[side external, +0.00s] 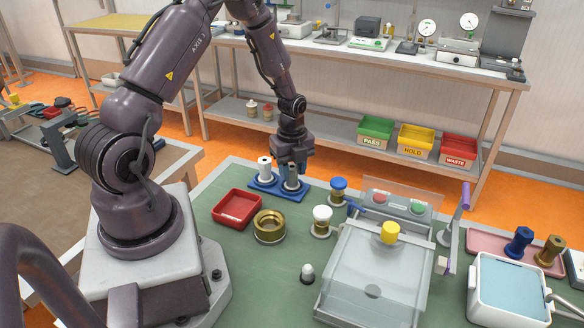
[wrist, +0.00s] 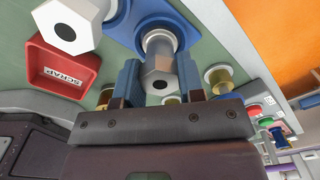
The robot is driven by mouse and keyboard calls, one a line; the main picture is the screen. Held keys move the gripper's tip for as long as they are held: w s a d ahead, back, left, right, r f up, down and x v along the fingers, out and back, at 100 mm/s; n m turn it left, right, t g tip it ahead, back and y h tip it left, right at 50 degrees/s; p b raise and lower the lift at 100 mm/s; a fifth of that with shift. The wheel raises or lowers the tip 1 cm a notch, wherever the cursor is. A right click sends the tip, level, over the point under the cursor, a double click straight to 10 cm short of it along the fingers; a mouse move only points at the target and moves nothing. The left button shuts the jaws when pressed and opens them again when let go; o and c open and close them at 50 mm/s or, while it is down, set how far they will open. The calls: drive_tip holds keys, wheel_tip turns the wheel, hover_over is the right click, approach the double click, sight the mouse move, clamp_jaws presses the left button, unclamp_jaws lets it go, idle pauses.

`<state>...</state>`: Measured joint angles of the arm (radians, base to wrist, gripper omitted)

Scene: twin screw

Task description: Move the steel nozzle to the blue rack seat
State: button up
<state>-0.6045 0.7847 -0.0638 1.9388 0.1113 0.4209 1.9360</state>
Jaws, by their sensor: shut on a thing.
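The steel nozzle (side external: 291,184) has a pale hexagonal end and a grey body. In the wrist view the nozzle (wrist: 159,77) is between my two blue fingers, its hexagon facing the camera. My gripper (side external: 292,167) points down over the right part of the blue rack (side external: 262,189) and is shut on the nozzle. In the wrist view, my gripper (wrist: 158,82) is close to the rack (wrist: 148,18), whose round blue seat shows behind the nozzle. I cannot tell whether the nozzle is fully down in that seat. A second pale hexagonal nozzle (side external: 264,168) stands in the rack's left seat.
A red scrap bin (side external: 237,209) and a brass ring (side external: 270,227) are in front of the rack. A blue-topped spool (side external: 338,190) and a white-topped spool (side external: 321,221) stand to its right. A clear-shielded machine (side external: 371,290) is further right.

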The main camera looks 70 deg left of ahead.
drive_tip(key=o, duration=1.6)
drive_tip(key=shift+o, duration=0.2)
drive_tip(key=shift+r, duration=3.55)
